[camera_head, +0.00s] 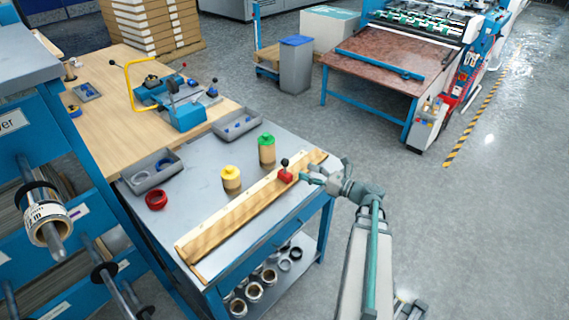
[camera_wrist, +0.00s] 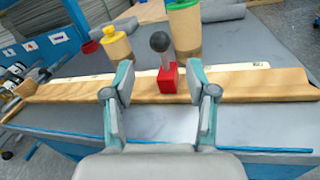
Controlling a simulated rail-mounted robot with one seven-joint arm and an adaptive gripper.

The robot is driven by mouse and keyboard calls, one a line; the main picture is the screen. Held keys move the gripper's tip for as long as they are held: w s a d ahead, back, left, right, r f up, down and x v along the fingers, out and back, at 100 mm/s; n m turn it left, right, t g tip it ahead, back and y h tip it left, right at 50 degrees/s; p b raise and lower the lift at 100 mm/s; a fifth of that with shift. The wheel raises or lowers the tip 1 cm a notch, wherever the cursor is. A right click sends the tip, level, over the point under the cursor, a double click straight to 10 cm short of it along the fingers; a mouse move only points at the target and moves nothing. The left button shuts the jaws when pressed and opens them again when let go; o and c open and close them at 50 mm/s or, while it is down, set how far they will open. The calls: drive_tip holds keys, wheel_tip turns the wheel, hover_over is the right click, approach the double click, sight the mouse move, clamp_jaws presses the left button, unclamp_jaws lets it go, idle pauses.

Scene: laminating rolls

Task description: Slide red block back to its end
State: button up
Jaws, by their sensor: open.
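The red block (camera_head: 285,175) with a black ball knob sits on the long wooden board (camera_head: 232,221), toward the board's right, far end in the head view. In the wrist view the red block (camera_wrist: 168,78) stands upright on the wooden board (camera_wrist: 240,84), its grey stem and black knob above it. My gripper (camera_head: 312,178) is beside the block at the table's right edge. In the wrist view my gripper (camera_wrist: 160,93) is open, its two fingers left and right of the block with visible gaps. The block appears a little beyond the fingertips.
A green-topped roll (camera_head: 266,149) and a yellow-topped roll (camera_head: 231,178) stand behind the board. A red ring (camera_head: 156,199) and grey trays (camera_head: 237,125) lie farther back on the grey table (camera_head: 206,190). The board's left stretch is clear.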

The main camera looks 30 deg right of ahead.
sight(286, 162)
drive_tip(key=p+x, duration=0.2)
drive_tip(key=x, duration=0.7)
drive_tip(key=shift+w+a, duration=0.1)
drive_tip(key=shift+w, duration=0.1)
drive_tip(key=shift+c, duration=0.2)
clamp_jaws()
